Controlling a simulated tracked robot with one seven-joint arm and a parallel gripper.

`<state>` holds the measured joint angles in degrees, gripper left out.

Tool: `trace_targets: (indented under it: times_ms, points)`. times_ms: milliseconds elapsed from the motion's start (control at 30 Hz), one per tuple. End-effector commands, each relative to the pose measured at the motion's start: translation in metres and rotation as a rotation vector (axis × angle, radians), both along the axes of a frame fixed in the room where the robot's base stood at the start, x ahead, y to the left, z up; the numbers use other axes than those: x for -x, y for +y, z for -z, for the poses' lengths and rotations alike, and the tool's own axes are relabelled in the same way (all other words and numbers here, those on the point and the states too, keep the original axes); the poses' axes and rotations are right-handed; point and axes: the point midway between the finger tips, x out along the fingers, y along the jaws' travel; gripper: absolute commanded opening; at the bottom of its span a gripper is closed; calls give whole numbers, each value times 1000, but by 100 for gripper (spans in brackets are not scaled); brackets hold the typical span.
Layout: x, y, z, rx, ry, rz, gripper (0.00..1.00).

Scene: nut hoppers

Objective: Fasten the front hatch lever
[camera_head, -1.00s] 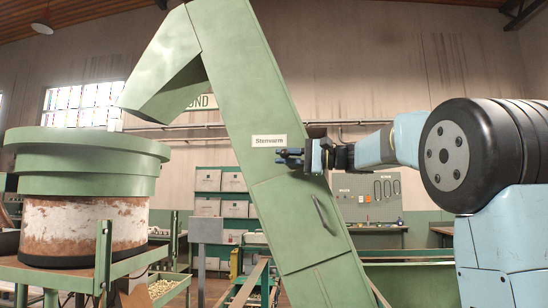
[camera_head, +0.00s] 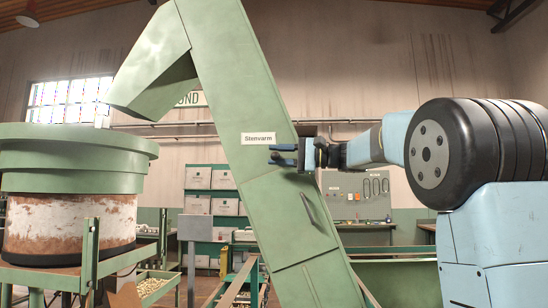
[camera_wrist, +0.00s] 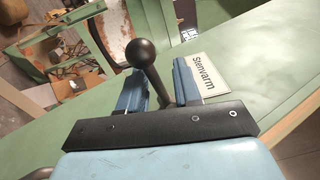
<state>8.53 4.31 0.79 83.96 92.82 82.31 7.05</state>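The lever, a black rod with a round black ball knob (camera_wrist: 141,53), stands up between the two blue fingers of my gripper in the wrist view. My gripper (camera_wrist: 160,84) is open, with one finger on each side of the rod; whether either touches it I cannot tell. In the head view my gripper (camera_head: 281,155) is in front of the green sloping chute (camera_head: 232,100), just below and right of its white "Stenvarm" label (camera_head: 258,139). The lever cannot be made out there. A hatch panel (camera_head: 290,230) with a bar handle (camera_head: 307,208) lies lower on the chute.
A green round hopper (camera_head: 75,160) on a rusty white drum (camera_head: 70,222) stands at the left. Shelves with white boxes (camera_head: 210,180) and a tool panel (camera_head: 357,196) are behind. A green rail (camera_head: 88,255) runs at front left.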

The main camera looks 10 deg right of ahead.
Motion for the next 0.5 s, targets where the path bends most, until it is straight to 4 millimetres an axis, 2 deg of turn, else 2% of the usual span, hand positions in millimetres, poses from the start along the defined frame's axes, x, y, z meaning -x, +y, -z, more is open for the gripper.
trace_targets:
  times_ms: [500]
  points:
    - [24,-94,7,1,2,4,33]
